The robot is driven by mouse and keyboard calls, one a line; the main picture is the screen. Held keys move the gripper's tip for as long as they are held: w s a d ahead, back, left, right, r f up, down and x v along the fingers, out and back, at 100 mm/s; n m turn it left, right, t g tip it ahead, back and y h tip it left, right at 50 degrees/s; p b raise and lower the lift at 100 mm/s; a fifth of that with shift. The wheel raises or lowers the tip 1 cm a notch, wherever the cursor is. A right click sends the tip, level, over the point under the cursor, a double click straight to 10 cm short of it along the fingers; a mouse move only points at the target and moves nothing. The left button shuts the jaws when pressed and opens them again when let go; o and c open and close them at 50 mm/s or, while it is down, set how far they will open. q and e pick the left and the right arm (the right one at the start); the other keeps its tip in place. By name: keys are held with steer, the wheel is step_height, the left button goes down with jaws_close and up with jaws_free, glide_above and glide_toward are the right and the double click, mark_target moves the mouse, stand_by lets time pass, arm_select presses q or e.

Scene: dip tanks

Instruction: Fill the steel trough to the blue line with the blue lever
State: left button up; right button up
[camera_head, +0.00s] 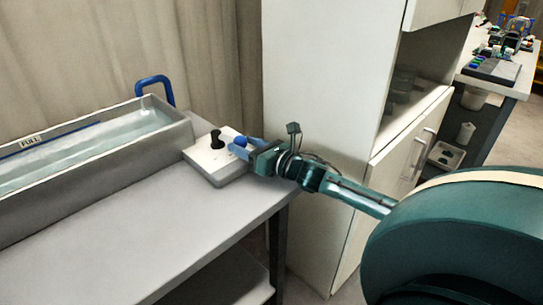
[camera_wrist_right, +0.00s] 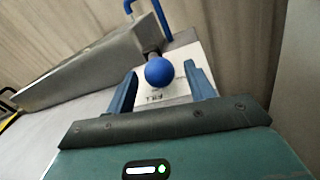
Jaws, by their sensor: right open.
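The steel trough (camera_head: 150,128) stands on the bench at the left and holds clear water (camera_head: 95,150). A FULL label (camera_head: 30,141) and a thin blue line (camera_head: 80,130) mark its far inner wall; the water surface looks a little below the line. The blue lever's round knob (camera_head: 240,141) rises from a white control box (camera_head: 218,168), next to a black lever (camera_head: 216,138). My right gripper (camera_head: 250,146) is open at the blue knob. In the right wrist view the knob (camera_wrist_right: 158,71) sits between the spread fingers; contact is unclear. My left gripper is not visible.
A blue bent pipe (camera_head: 155,82) stands behind the trough. The grey bench (camera_head: 150,225) is clear in front of the box. A tall white cabinet (camera_head: 325,90) stands close to the right of my gripper. Another bench with items (camera_head: 495,68) is far right.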

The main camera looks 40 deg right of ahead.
steer(key=v, duration=0.9)
steer(key=shift+s, duration=0.2)
steer(key=shift+v, duration=0.85)
steer(key=shift+c, duration=0.4)
